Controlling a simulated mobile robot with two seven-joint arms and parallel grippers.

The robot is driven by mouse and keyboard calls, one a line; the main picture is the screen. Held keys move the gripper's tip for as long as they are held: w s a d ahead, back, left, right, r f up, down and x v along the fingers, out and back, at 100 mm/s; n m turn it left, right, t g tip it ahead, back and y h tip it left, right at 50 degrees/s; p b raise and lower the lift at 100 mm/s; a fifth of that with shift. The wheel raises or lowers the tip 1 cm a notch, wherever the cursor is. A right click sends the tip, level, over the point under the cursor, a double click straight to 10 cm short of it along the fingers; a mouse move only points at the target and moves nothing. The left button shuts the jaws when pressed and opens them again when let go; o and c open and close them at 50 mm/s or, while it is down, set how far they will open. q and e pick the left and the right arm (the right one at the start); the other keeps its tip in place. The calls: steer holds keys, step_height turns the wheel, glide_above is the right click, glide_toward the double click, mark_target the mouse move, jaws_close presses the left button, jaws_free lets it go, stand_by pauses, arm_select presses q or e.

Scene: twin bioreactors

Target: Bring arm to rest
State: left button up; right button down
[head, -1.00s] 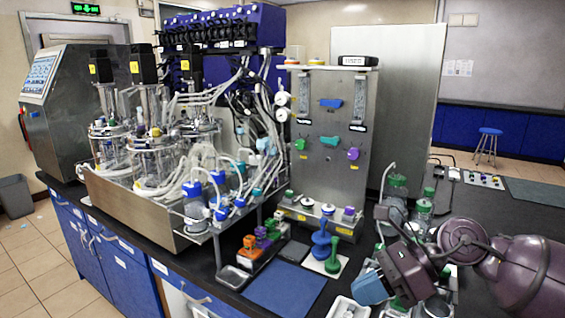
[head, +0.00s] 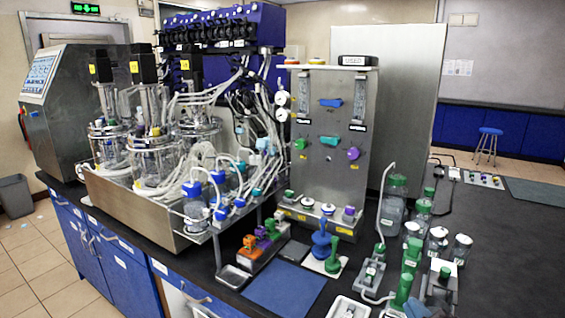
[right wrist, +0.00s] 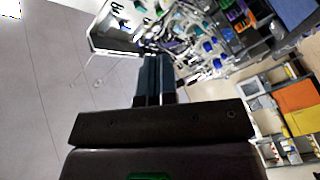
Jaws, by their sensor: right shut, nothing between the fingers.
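My right gripper (right wrist: 154,62) shows in the right wrist view. Its two dark blue fingers are pressed together with nothing between them. They point toward the far floor and the bioreactor bench, which appears tilted, and touch nothing that I can make out. In the head view the right arm has left the bench area; a small dark grey shape at the bottom edge may be part of it, but I cannot tell. My left gripper is in neither view.
The black bench carries glass bioreactors (head: 150,155), a steel valve panel (head: 325,165), a blue mat (head: 285,288), green-capped bottles (head: 392,205) and green-handled items (head: 410,255). Open drawers or shelves with an orange and yellow box (right wrist: 297,98) lie right in the wrist view.

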steer(key=s+d+f+m+g+h, duration=0.1)
steer(key=s+d+f+m+g, duration=0.1)
steer(key=s+f+m+g, duration=0.65)
steer(key=s+d+f+m+g+h, duration=0.1)
steer(key=s+d+f+m+g, duration=0.15)
steer(key=s+f+g, duration=0.85)
steer(key=w+f+t, duration=0.4)
steer(key=f+t, duration=0.4)
steer(key=t, duration=0.5)
steer(key=shift+f+y, duration=0.2)
steer(key=shift+y, duration=0.1)
steer(key=c, duration=1.8)
jaws_free()
steer(key=shift+w+a, duration=0.1)
steer(key=shift+c, duration=0.2)
